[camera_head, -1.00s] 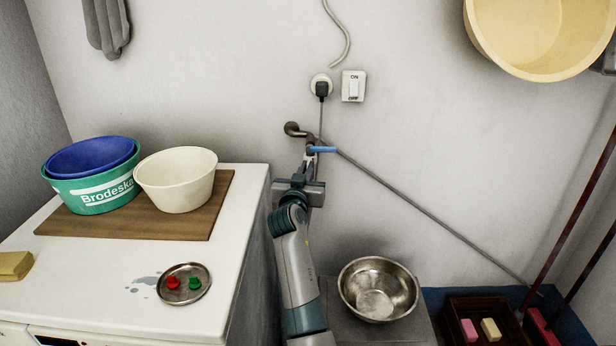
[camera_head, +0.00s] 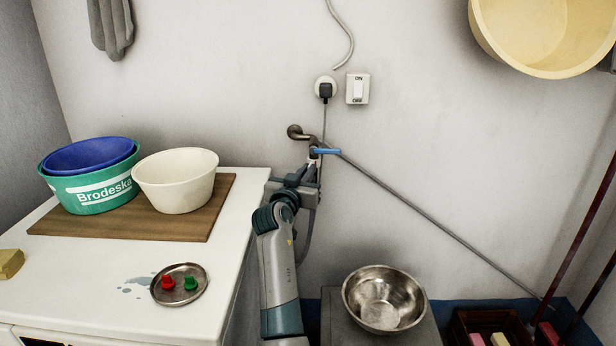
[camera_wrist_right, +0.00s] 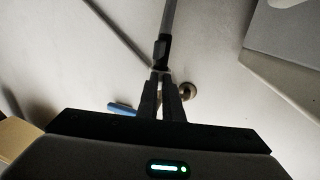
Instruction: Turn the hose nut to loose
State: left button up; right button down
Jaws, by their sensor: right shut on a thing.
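The tap (camera_head: 297,132) comes out of the wall in the middle of the head view, with a blue lever handle (camera_head: 327,151). My right gripper (camera_head: 311,167) is at the tap's outlet, just under the handle. In the right wrist view its fingers (camera_wrist_right: 161,76) are close together, shut on the hose nut, which they mostly hide. The grey hose (camera_wrist_right: 168,17) with a dark end sleeve (camera_wrist_right: 161,48) leads away from the fingertips. The blue handle (camera_wrist_right: 121,108) and the brass tap (camera_wrist_right: 187,91) sit beside the fingers. I cannot see the nut's turn. My left gripper is out of view.
The white washing machine (camera_head: 225,255) stands left of my right arm, with basins, a board and a small dish (camera_head: 180,285) on top. A steel bowl (camera_head: 384,300) is at lower right. A thin grey pipe (camera_head: 430,224) slants down the wall to the right.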

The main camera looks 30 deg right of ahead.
jog(key=shift+r, duration=0.2)
jog(key=c, duration=1.9)
grip_release()
jog(key=shift+f, duration=0.1)
